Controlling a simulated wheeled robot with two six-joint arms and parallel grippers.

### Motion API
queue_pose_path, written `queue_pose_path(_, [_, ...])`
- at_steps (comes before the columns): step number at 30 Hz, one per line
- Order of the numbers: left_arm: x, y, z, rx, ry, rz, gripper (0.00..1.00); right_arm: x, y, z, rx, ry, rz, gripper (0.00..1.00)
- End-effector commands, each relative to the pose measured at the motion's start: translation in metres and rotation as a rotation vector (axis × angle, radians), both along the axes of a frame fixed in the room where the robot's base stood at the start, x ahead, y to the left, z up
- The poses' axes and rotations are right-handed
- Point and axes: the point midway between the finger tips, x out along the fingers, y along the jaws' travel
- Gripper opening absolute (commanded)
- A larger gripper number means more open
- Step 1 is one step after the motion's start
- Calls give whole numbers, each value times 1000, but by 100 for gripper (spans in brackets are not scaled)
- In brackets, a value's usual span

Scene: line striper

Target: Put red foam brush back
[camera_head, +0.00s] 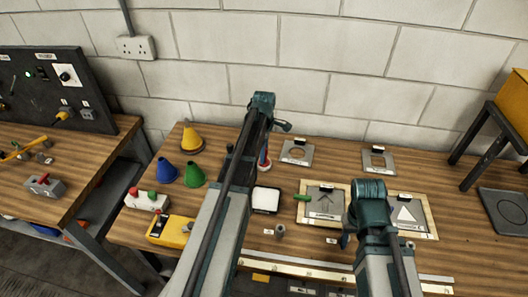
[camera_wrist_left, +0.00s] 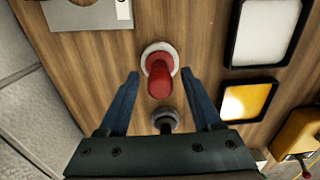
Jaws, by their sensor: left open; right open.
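The red foam brush, seen as a red upright cylinder (camera_wrist_left: 160,78), stands at a pale round base on the wooden table in the left wrist view. In the head view its red part (camera_head: 264,150) shows just right of my left arm. My left gripper (camera_wrist_left: 158,74) is open, with one finger on each side of the red cylinder and visible gaps to it. In the head view its fingers are mostly hidden by my arm. My right gripper (camera_head: 346,240) is open over the front right of the table, its fingertips mostly hidden by its wrist.
A dark knob-like post (camera_wrist_left: 166,121) stands close to the brush. A white pad (camera_head: 267,199) and a yellow pad (camera_wrist_left: 248,102) lie nearby. Yellow, blue and green cones (camera_head: 194,174) stand at the left. Stencil plates (camera_head: 326,200) lie at the right. A brick wall bounds the back.

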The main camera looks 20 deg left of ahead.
Motion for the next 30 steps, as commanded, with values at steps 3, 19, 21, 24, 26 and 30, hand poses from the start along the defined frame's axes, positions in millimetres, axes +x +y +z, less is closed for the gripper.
queue_pose_path(3, [0,0,0,0,0,0,66,0,0,0,0,0,0,50])
queue_pose_path(19, [0,0,45,0,0,0,66,0,0,45,0,0,2,50])
queue_pose_path(21, [0,0,56,0,0,0,66,0,0,56,0,0,2,50])
queue_pose_path(24, [0,0,72,0,0,0,66,0,0,72,0,0,0,50])
queue_pose_path(26, [0,0,81,0,0,0,66,0,0,81,1,0,-1,50])
queue_pose_path(30, [0,0,102,0,0,0,66,0,0,102,2,0,-6,50])
